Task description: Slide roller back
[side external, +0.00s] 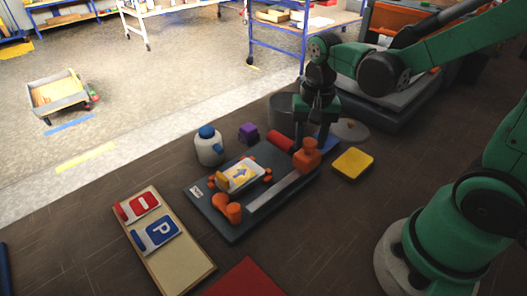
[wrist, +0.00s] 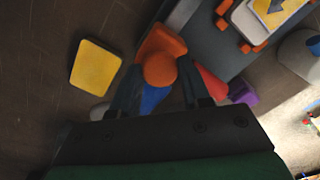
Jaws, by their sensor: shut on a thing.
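An orange block with a round knob (side external: 308,150), seemingly the roller, sits at the far right end of a light grey rail (side external: 275,192) on a dark grey board (side external: 235,229). In the wrist view the round orange knob (wrist: 160,70) lies between my fingers. My gripper (side external: 315,126) points down at it and is shut on it; the exact contact is partly hidden.
A wooden tray (side external: 184,267) holds two signs. A blue piece (wrist: 154,99) shows between my fingers.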

